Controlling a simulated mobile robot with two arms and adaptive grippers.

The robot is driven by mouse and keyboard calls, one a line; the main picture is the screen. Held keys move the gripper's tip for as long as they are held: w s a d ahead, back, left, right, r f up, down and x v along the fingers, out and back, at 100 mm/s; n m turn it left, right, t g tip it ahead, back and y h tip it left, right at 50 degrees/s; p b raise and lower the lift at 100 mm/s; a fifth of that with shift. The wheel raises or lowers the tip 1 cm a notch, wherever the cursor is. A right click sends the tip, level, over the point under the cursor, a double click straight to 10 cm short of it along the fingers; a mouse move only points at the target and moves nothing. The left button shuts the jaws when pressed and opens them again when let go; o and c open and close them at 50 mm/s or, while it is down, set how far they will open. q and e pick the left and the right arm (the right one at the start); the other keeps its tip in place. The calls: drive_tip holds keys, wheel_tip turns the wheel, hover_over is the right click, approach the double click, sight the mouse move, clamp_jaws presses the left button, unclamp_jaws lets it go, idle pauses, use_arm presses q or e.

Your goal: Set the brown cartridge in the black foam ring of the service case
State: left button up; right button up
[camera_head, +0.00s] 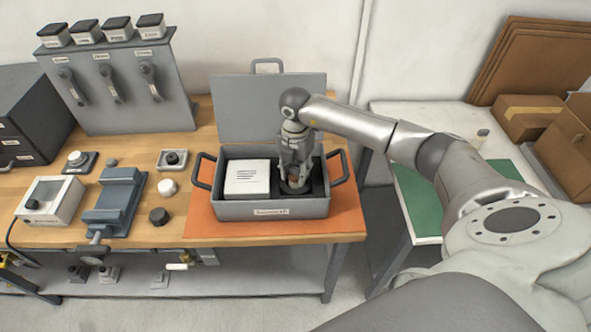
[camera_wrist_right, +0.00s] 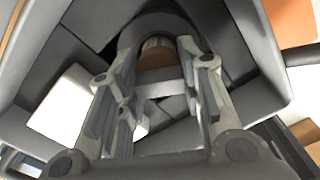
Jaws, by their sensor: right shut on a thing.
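The service case (camera_head: 272,209) is a grey open box with its lid raised behind it, on the orange mat. The black foam ring (camera_head: 286,189) is in the right part of the case; it also shows in the right wrist view (camera_wrist_right: 158,22). My right gripper (camera_head: 296,176) points down into that part, shut on the brown cartridge (camera_wrist_right: 157,50). The cartridge shows between the fingers at the ring, with the ring's black wall behind it. Its lower end is hidden, so I cannot tell whether it rests on the bottom. My left gripper is not in view.
A white box (camera_head: 246,178) fills the left part of the case. Side handles (camera_head: 339,168) stick out from the case. A blue vise (camera_head: 117,197) and small knobs stand to the left on the bench. A green mat (camera_head: 425,205) lies on the right-hand table.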

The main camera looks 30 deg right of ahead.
drive_tip(key=shift+f, duration=0.3)
drive_tip(key=o, duration=0.7)
drive_tip(key=shift+o, duration=0.2)
drive_tip(key=shift+r+p, duration=3.7)
drive_tip(key=shift+r, duration=1.85)
drive_tip(key=shift+f, duration=0.1)
